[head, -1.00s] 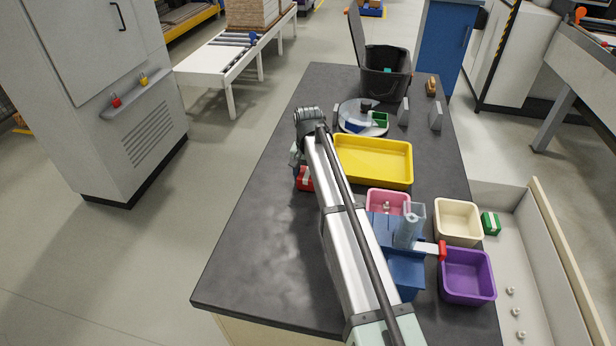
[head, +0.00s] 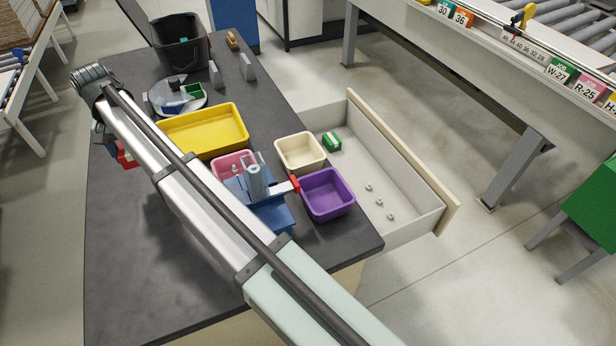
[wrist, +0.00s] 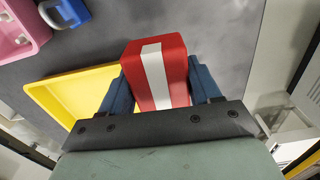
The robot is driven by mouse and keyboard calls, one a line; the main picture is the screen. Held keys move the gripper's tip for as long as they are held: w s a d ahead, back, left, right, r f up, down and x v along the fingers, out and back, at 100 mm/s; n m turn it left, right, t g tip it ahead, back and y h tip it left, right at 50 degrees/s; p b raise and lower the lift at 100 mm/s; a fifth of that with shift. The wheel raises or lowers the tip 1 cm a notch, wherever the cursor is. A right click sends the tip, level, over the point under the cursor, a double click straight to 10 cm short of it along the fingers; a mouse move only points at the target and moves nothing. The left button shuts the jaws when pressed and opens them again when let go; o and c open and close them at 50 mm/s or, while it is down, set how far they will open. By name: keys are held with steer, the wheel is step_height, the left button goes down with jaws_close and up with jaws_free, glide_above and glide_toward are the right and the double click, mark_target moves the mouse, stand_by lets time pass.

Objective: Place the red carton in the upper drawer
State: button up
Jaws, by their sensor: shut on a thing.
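The red carton (wrist: 158,70) with a white stripe is between the blue fingers of my gripper (wrist: 160,88) in the wrist view, and the fingers are shut on it. In the head view, only a part of the red carton (head: 125,155) shows at the left, beside my arm, which hides most of my gripper. An open drawer (head: 395,205) sticks out at the right side of the bench. It holds a green carton (head: 331,141) with a light stripe and several small metal pieces (head: 379,202).
On the dark bench (head: 140,270) are a yellow tray (head: 240,135), a pink bin (head: 228,162), a cream bin (head: 300,153), a purple bin (head: 328,195) and a blue fixture (head: 270,208). A black bin (head: 183,48) stands at the back. The bench's front left is clear.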

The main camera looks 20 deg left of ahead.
step_height(320, 180, up, 4)
steer(key=shift+r, duration=0.15)
steer(key=w+d+m, duration=0.2)
steer(key=w+d, duration=0.4)
steer(key=w, duration=0.7)
steer(key=m, duration=0.7)
glide_above(345, 166)
step_height(345, 166, down, 26)
steer(key=shift+w+f, duration=0.15)
steer(key=shift+f, duration=5.35)
steer(key=shift+f, duration=0.1)
